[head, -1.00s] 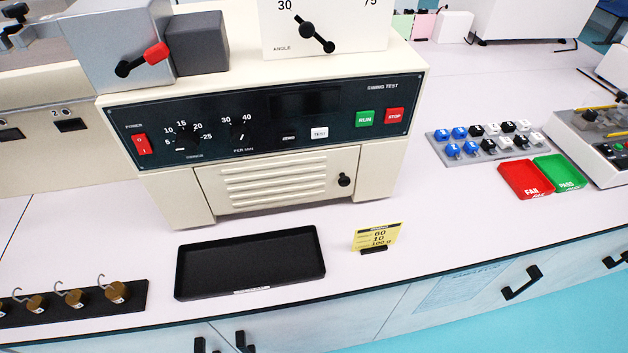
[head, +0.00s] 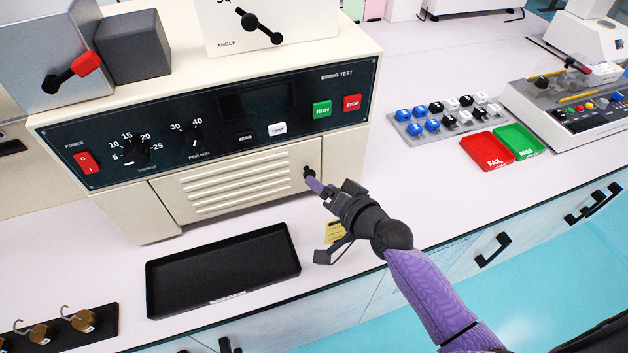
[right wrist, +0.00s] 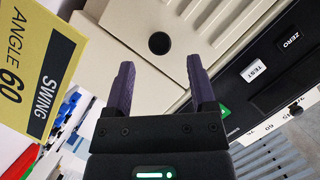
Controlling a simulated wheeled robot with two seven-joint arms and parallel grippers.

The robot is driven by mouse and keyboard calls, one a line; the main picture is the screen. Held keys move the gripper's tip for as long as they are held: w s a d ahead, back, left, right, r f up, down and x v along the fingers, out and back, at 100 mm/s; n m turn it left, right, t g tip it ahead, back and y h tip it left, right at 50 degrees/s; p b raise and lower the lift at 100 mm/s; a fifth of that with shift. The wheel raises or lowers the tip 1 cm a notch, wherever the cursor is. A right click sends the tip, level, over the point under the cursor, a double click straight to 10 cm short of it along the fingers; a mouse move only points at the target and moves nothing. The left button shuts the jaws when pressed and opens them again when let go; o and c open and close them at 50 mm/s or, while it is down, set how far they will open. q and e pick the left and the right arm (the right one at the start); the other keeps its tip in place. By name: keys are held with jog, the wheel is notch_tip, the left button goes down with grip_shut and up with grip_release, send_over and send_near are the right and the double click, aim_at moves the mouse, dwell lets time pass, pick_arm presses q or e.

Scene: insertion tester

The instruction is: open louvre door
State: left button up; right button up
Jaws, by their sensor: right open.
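The cream louvre door (head: 235,182) is on the front of the swing tester, below the dark control panel. It looks shut. Its black round knob (head: 308,172) is at its right end. My right gripper (head: 317,186) reaches in from the lower right, with its purple fingers at the knob. In the right wrist view the gripper (right wrist: 160,72) is open, and the knob (right wrist: 159,43) shows just beyond and between the fingertips, with nothing gripped. Whether a finger touches the knob, I cannot tell. My left gripper is out of view.
A black tray (head: 222,270) lies in front of the door. A yellow card (right wrist: 40,75) stands close to my right gripper, which partly hides it in the head view. Brass hook weights (head: 82,320) sit at lower left. Red (head: 488,150) and green trays lie right.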

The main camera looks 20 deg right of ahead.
jog(key=x, duration=0.4)
jog(key=shift+b, duration=0.4)
grip_shut()
dwell(1.0)
